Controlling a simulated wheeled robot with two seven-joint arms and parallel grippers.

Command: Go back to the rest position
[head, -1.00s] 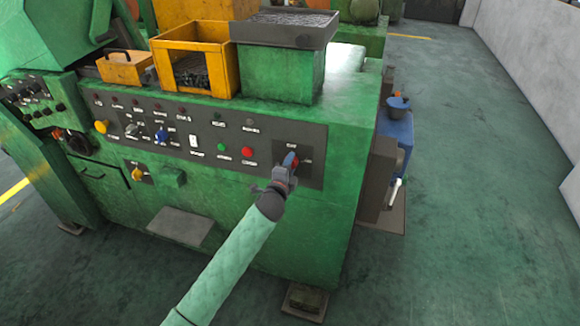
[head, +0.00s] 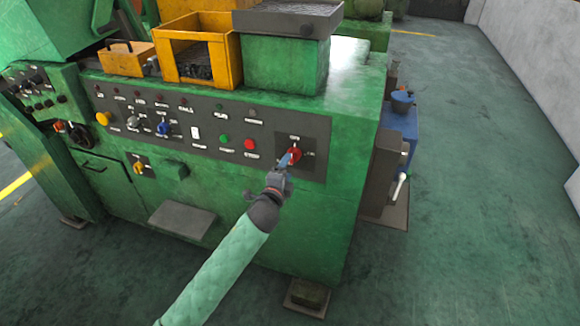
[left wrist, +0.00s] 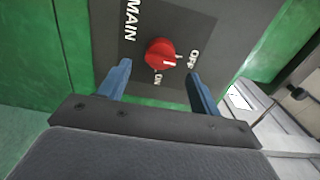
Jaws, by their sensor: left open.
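My left gripper (head: 287,160) is in front of the right end of the green machine's control panel (head: 222,130). In the left wrist view its two blue fingers (left wrist: 158,84) stand apart with nothing between them. A red rotary switch (left wrist: 160,53) labelled MAIN, with ON and OFF marks, is just beyond the fingertips and looks clear of them. The red switch also shows in the head view (head: 295,154), partly behind the gripper. Its white pointer line lies toward the right in the left wrist view, between the OFF and ON marks. My right gripper is not in view.
The green machine (head: 335,200) fills the left and middle. A yellow bin (head: 222,46) and a dark tray (head: 288,20) stand on top. A grey step plate (head: 181,221) juts from its front. A blue container (head: 403,130) stands at its right side. Floor (head: 460,220) at right is clear.

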